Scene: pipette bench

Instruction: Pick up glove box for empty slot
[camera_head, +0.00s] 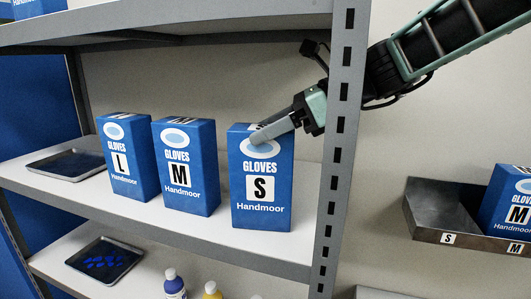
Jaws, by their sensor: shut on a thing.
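The blue S glove box (262,187) is upright on, or just above, the white middle shelf (62,185); I cannot tell if it touches. My gripper (258,138) reaches in from the upper right and is shut on the top of this box, one finger over its front face by the oval. The far finger is mostly hidden. On the right wall, a grey metal holder (430,216) has an empty slot labelled S (447,239). Beside it, a blue M glove box (505,210) fills the slot labelled M, partly cut off by the picture edge.
An L glove box (127,160) and an M glove box (184,168) stand left of the S box. The perforated shelf post (341,130) stands between the S box and the holder. The upper shelf (160,28) hangs overhead. A metal tray (68,163) lies at far left.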

